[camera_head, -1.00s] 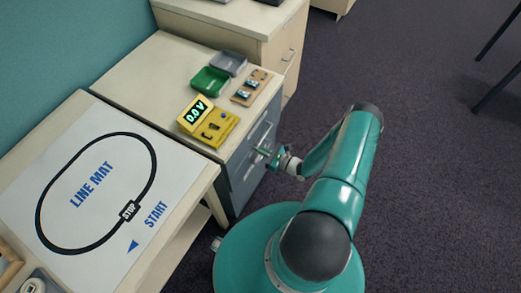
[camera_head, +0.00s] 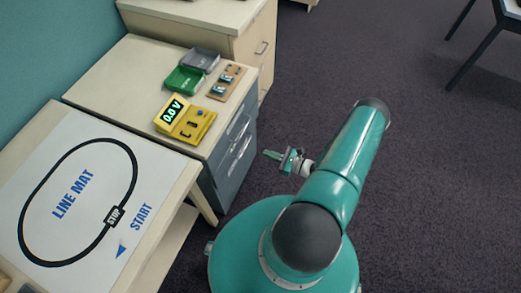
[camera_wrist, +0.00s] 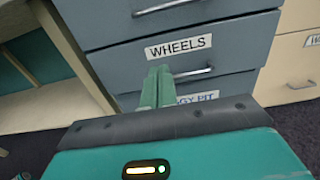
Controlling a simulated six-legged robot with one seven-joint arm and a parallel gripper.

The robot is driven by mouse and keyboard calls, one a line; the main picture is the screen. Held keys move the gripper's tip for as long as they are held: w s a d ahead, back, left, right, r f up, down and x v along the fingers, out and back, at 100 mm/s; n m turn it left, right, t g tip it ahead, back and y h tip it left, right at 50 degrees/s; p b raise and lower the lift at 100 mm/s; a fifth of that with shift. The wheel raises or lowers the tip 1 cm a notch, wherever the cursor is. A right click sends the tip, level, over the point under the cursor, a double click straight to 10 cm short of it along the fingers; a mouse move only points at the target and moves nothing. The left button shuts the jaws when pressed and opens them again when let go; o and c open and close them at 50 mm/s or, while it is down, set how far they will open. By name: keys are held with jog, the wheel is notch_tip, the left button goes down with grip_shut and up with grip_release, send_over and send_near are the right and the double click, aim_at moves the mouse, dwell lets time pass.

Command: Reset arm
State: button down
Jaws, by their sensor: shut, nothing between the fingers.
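My gripper (camera_head: 272,154) is shut and empty, apart from the grey drawer unit, over the dark floor in the head view. In the wrist view its two green fingers (camera_wrist: 157,86) are together and point at the grey drawers. A drawer labelled "WHEELS" (camera_wrist: 235,55) is in front of the fingers, and its handle (camera_wrist: 193,73) is just right of the fingertips. A lower drawer's label (camera_wrist: 197,98) is partly hidden by the fingers. The drawers look closed.
The table with the line mat (camera_head: 75,200) stands at left. A yellow voltage meter (camera_head: 186,118), a green tray (camera_head: 184,80), a grey tray (camera_head: 201,59) and a small board (camera_head: 226,83) lie on the drawer unit's top. Open carpet (camera_head: 430,180) lies to the right.

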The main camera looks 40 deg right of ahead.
jog(key=shift+s+d, duration=0.1)
jog(key=shift+s, duration=0.15)
jog(key=w+a+r+n+g, duration=0.25)
jog(key=r+n+g, duration=0.3)
jog(key=r, duration=0.45)
jog(key=w+a+r+n+g, duration=0.1)
jog(key=a+r+n+g, duration=0.4)
jog(key=r, duration=0.5)
jog(key=w+a+r+n+g, duration=0.2)
jog(key=r+n+g, duration=0.2)
jog(key=r+n, duration=0.5)
jog(key=s+a+r+n+t+h, duration=0.1)
jog(key=s+a+r+n+h, duration=0.2)
jog(key=r, duration=0.5)
jog(key=s+a+r+n+t+h, duration=0.2)
jog(key=s+r, duration=0.4)
jog(key=r, duration=0.3)
jog(key=s+a+r+n+t+h, duration=0.1)
jog(key=s+a+r+n+h, duration=0.3)
jog(key=r, duration=0.5)
jog(key=s+a+n, duration=0.1)
jog(key=a, duration=0.1)
jog(key=shift+s+a+r+t, duration=0.25)
jog(key=shift+a+t, duration=0.1)
jog(key=shift+a+n, duration=0.2)
jog(key=shift+n, duration=0.05)
